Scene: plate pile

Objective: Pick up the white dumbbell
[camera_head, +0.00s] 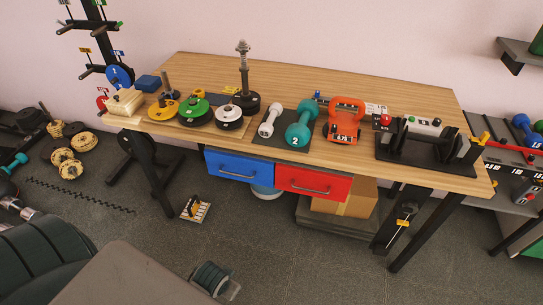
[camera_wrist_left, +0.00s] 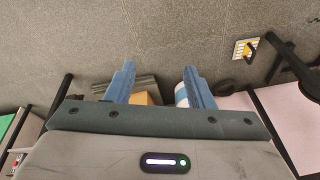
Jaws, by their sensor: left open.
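The white dumbbell (camera_head: 270,120) stands out on a dark mat (camera_head: 272,143) on the wooden table, left of a larger teal dumbbell (camera_head: 301,127) marked 2. It is apart from any gripper. My left gripper (camera_wrist_left: 159,82) shows in the left wrist view with its two blue fingers spread and nothing between them. Behind the fingers are the grey floor and parts of things low down. The white dumbbell is not seen in the left wrist view. My right gripper is in neither view.
Coloured weight plates (camera_head: 194,111) and a black post (camera_head: 244,75) stand left of the dumbbells. An orange kettlebell-like weight (camera_head: 345,120) and a dark rack (camera_head: 425,146) stand to the right. Blue (camera_head: 239,165) and red (camera_head: 313,183) drawers hang under the front edge. The table's back is mostly clear.

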